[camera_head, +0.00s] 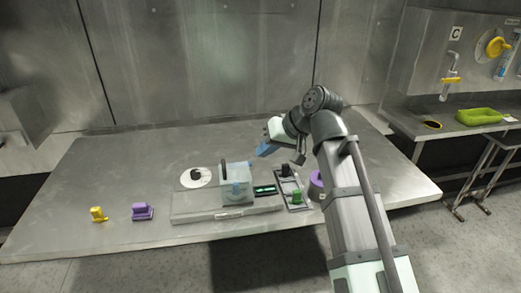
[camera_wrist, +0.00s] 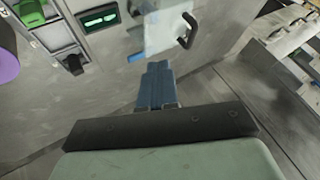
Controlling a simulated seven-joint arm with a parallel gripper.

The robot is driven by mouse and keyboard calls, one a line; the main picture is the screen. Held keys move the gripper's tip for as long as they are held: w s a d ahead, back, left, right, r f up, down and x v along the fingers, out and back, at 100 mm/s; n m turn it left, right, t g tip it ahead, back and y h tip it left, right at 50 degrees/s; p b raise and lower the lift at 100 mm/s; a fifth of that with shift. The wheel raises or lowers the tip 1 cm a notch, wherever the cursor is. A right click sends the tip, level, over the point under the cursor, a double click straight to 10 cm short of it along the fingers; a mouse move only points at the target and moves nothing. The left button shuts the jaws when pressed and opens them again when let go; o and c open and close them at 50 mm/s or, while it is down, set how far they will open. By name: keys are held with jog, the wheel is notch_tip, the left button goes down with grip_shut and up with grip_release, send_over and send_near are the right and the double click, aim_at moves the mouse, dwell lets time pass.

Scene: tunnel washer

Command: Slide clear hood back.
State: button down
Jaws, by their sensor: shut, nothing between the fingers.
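The clear hood (camera_head: 236,192) is a see-through box on a low grey base (camera_head: 200,214) near the front of the metal table. A dark upright handle (camera_head: 224,168) stands at its left side. In the wrist view, the hood (camera_wrist: 160,30) is at the top, with its black handle (camera_wrist: 190,30) at its right. A small blue part (camera_wrist: 136,57) shows at the hood's edge. My gripper (camera_head: 264,149) is above the table, behind and to the right of the hood. Its blue fingers (camera_wrist: 156,85) are together, empty and apart from the hood and handle.
A green-lit display (camera_head: 265,190) and a panel with a black knob (camera_head: 286,170) and a green switch (camera_head: 296,197) are right of the hood. A purple round thing (camera_head: 315,185) is beyond. A white disc (camera_head: 195,178), purple block (camera_head: 142,212) and yellow piece (camera_head: 98,214) lie left.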

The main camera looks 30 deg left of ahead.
aim_at(236, 174)
jog(key=x, duration=0.8)
jog(key=shift+a+f, duration=0.15)
jog(key=shift+a, duration=0.05)
jog(key=shift+s+a+r, duration=0.35)
jog(key=shift+s+a, duration=0.3)
jog(key=shift+s, duration=0.15)
jog(key=shift+s+a+r, duration=0.15)
jog(key=shift+s+a, duration=0.4)
jog(key=s+a, duration=1)
jog(key=shift+s+a, duration=0.1)
jog(key=shift+s, duration=0.05)
